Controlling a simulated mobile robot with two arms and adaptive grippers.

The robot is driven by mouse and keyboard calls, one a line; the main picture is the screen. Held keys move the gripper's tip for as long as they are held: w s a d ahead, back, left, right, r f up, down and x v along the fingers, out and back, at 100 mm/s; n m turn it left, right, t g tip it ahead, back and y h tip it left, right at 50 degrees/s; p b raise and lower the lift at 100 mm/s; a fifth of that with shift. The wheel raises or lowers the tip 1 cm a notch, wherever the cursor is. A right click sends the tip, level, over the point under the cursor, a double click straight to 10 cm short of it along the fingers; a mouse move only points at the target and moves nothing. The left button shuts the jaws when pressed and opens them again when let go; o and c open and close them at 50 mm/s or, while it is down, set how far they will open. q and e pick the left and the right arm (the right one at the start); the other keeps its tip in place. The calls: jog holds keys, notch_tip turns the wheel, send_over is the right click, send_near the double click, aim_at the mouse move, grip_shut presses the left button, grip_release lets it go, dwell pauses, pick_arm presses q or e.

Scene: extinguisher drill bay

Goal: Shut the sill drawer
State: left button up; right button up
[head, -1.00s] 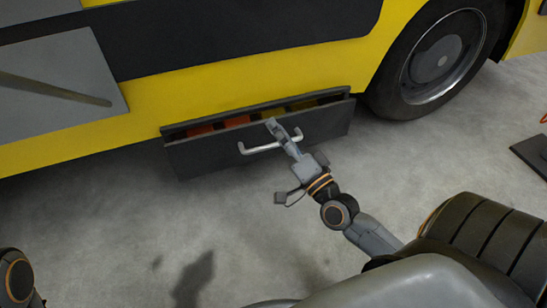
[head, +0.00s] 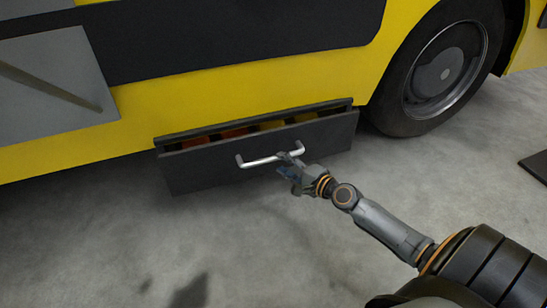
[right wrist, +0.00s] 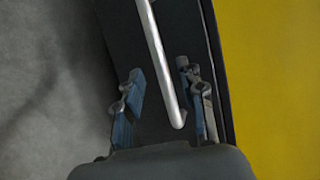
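The sill drawer (head: 215,170) is dark grey and stands partly out from the lower side of the yellow vehicle. A bent silver handle (head: 262,160) runs across its front. My right gripper (head: 288,160) is at the right end of the handle in the head view. In the right wrist view, its two blue-padded fingers (right wrist: 160,76) are spread, with the handle (right wrist: 158,50) between them and gaps on both sides. The drawer front (right wrist: 115,25) lies behind them. My left gripper is not in view.
Red and yellow items lie in the drawer, mostly hidden by its front. The yellow vehicle (head: 230,95) rises behind, with a large wheel (head: 440,75) to the right. A dark flat object (head: 537,166) lies at the right edge. The concrete floor before the drawer is clear.

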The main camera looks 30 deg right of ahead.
aim_at(273, 158)
jog(key=shift+x, duration=2.7)
grip_shut()
